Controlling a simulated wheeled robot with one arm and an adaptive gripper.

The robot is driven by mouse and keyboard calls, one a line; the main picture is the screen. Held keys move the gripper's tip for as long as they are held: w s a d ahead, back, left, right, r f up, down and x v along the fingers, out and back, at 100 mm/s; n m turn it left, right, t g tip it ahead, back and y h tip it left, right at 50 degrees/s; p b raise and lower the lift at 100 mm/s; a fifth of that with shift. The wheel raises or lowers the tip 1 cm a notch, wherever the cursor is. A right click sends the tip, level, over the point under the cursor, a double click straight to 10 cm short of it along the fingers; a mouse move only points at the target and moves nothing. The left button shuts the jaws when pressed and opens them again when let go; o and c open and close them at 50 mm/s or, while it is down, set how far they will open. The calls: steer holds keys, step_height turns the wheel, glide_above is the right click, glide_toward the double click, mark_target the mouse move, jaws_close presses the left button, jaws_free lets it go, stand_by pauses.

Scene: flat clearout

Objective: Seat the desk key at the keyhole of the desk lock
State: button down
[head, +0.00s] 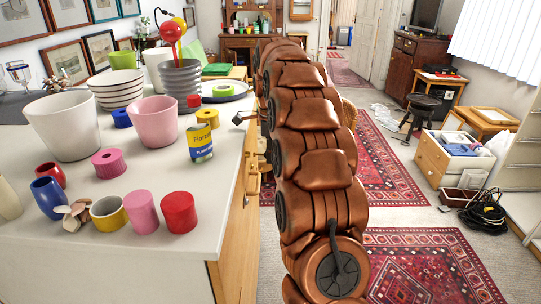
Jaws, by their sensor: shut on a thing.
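I cannot make out the desk key or the desk lock with its keyhole in the head view. My copper-coloured arm runs away from me up the middle of the picture and covers much of what lies behind it. My gripper does not show clearly; the far end of the arm is hidden behind its own links. Whether the key touches any lock cannot be seen. A white-topped counter (130,237) with a wooden drawer side (236,225) stands left of my arm. A small dark piece (243,118) shows at its right edge, too small to identify.
The counter carries white pots (64,125), a pink pot (154,121), a yellow-and-blue can (200,142), a red cylinder (179,212) and several other cups. Patterned rugs (420,262) cover floor to the right. A wooden drawer unit (450,160) and black cables (484,213) lie further right.

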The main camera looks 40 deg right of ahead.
steer(key=shift+w+a, duration=0.65)
steer(key=shift+a, duration=0.25)
stand_by(0.6)
steer(key=c, duration=1.2)
jaws_free()
steer(key=shift+d, duration=0.1)
